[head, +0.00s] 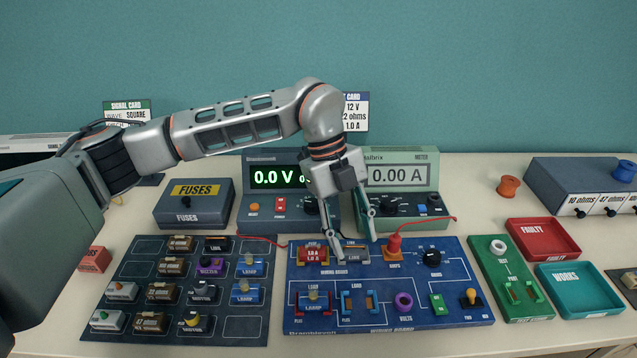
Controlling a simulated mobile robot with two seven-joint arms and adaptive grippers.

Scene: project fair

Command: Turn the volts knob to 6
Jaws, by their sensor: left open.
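The blue power supply (256,220) stands at the back middle of the bench, and its green display (279,177) reads 0.0 V. A dark knob (309,207) on its lower right front is partly hidden by my left gripper; its label and pointer cannot be read. My left gripper (355,248) comes down between the supply and the meter, open and empty, with its fingertips over the back part of the blue wiring board. The fingers are to the right of the knob and apart from it. My right gripper is not in view.
The wiring board (470,312) holds several parts, including a red fuse block (312,254), an orange plug (394,246) and a purple ring (403,301) labelled VOLTS. Red leads run near the fingers. A green meter (405,156) reading 0.00 A stands right of the supply.

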